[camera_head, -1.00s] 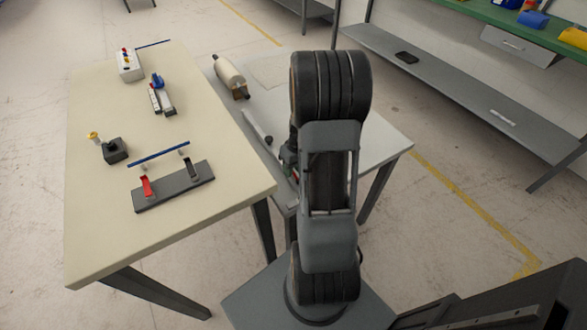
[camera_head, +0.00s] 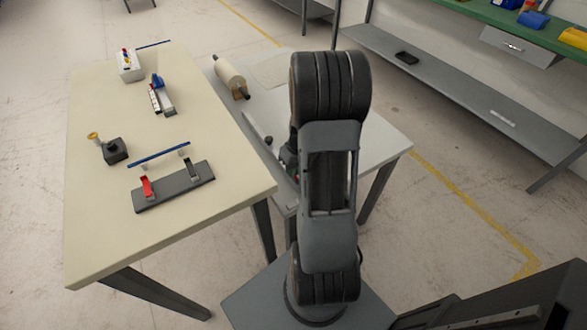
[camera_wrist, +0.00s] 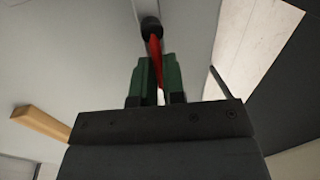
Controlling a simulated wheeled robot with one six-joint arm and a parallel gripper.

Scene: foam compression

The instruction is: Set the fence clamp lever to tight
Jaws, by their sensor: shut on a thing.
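The clamp lever is a thin red handle (camera_wrist: 155,46) with a black knob (camera_wrist: 151,25) at its end, in the upper middle of the wrist view. My gripper (camera_wrist: 158,66) has green fingers, which are shut around the red handle just below the knob. In the head view my arm hides most of the gripper and the lever. The lever's pivot and any tight or loose marking cannot be made out.
A light wooden bar (camera_wrist: 40,122) shows at left in the wrist view. A roller (camera_head: 229,76) lies at the side table's back. The cream table (camera_head: 105,235) at left carries a grey base with red and black levers (camera_head: 175,187), a small dark block (camera_head: 115,151) and other fixtures.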

